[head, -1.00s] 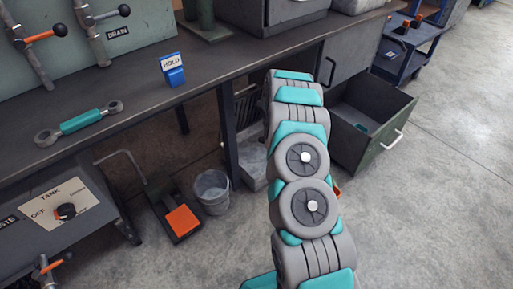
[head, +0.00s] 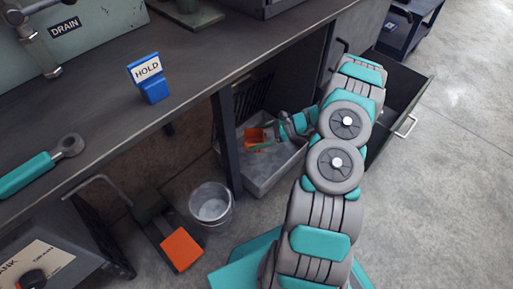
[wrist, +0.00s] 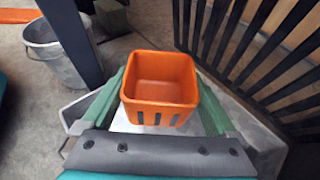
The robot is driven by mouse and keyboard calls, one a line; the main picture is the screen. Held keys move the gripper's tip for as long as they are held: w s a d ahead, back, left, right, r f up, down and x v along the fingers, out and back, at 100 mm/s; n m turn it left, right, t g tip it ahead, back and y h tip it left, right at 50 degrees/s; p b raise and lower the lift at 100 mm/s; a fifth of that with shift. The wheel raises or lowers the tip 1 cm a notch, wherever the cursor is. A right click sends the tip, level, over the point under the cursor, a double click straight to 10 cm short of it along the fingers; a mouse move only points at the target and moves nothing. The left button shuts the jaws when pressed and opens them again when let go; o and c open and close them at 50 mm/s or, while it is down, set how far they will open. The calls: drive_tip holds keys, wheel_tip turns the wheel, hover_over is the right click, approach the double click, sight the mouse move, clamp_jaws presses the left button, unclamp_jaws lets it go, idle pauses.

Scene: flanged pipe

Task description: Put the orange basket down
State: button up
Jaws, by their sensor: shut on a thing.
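The orange basket (wrist: 160,112) is small, open-topped and empty, with slots in its near side. My gripper (wrist: 160,85) is shut on it, with a green finger along its left and right sides. In the head view the basket (head: 254,137) shows under the bench, within the outline of a grey tray (head: 272,183) on the floor. I cannot tell whether the basket touches the tray's bottom or hangs above it. The tray also shows in the wrist view (wrist: 72,112), below and around the basket.
A black slatted rack (wrist: 265,50) stands close behind and right of the basket. A bench leg (head: 226,140) and a grey bucket (head: 211,205) are to the left. A pedal with an orange plate (head: 181,249) lies further left. An open drawer (head: 400,120) juts out at right.

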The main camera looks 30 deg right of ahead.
drive_tip(key=shift+w+d+f+m+t, duration=0.1)
drive_tip(key=shift+w+d+m+t, duration=0.25)
drive_tip(key=shift+w, duration=0.15)
drive_tip(key=shift+w+d+f, duration=0.1)
drive_tip(key=shift+w+f, duration=0.1)
drive_tip(key=shift+f, duration=0.05)
wheel_tip(320, 180, down, 9)
drive_tip(key=shift+f+b, duration=0.15)
drive_tip(key=shift+b, duration=0.5)
drive_tip(key=o, duration=1)
drive_tip(key=shift+f, duration=0.1)
drive_tip(key=shift+s+d+r, duration=0.15)
drive_tip(key=shift+d+r, duration=0.1)
drive_tip(key=shift+r, duration=0.05)
drive_tip(key=p+v, duration=0.1)
drive_tip(key=v, duration=0.5)
drive_tip(key=shift+s+d+r, duration=0.15)
drive_tip(key=shift+s+d, duration=0.1)
drive_tip(key=shift+d, duration=0.05)
